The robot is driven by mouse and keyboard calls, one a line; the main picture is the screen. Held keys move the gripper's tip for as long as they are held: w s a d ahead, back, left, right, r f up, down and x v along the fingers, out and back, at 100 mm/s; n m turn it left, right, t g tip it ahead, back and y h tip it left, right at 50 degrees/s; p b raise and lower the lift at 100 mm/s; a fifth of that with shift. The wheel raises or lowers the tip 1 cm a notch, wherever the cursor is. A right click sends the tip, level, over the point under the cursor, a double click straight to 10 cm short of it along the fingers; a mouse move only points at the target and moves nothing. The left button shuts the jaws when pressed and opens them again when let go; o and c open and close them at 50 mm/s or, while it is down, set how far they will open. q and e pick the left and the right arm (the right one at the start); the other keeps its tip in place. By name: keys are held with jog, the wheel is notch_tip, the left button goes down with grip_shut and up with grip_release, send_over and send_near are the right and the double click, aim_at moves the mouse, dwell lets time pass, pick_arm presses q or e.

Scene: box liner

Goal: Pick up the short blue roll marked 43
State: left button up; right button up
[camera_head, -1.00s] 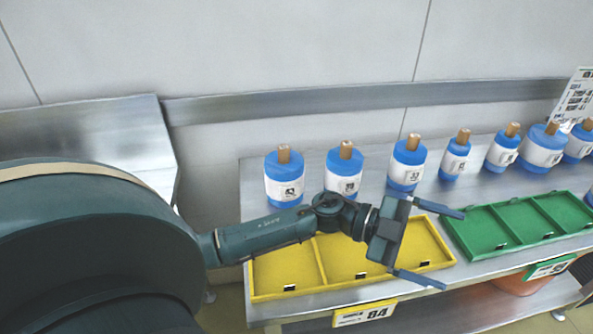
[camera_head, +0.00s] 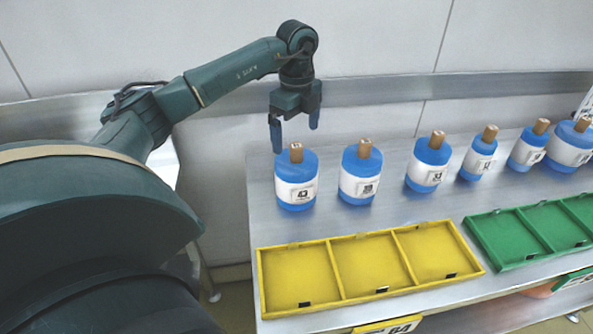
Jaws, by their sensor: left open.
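The short blue roll marked 43 (camera_head: 296,193) stands upright at the left end of a row on the metal table. It has a white label band and a brown core sticking out of its top. My left gripper (camera_head: 294,140) points down, open and empty, with its fingertips around the height of the core top. One finger shows to the left of the core and one to the right. I cannot tell whether they are exactly over it in depth. My right gripper is not in view.
More blue rolls stand to the right, the nearest being a similar roll (camera_head: 359,185). A yellow three-part tray (camera_head: 334,268) lies in front of the rolls, with a green tray (camera_head: 510,244) to its right. A wall with a metal rail is behind.

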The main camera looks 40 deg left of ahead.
aim_at(297, 145)
pick_arm(q)
notch_tip(297, 145, down, 7)
jog(key=shift+w+a+f+p, duration=0.1)
jog(key=shift+a+f+p, duration=0.1)
jog(key=shift+p, duration=0.3)
jog(key=shift+c, duration=0.2)
jog(key=c, duration=1.5)
jog(key=shift+w+r, duration=0.1)
jog(key=shift+r, duration=0.05)
jog(key=shift+c, duration=0.8)
jog(key=shift+r, duration=0.1)
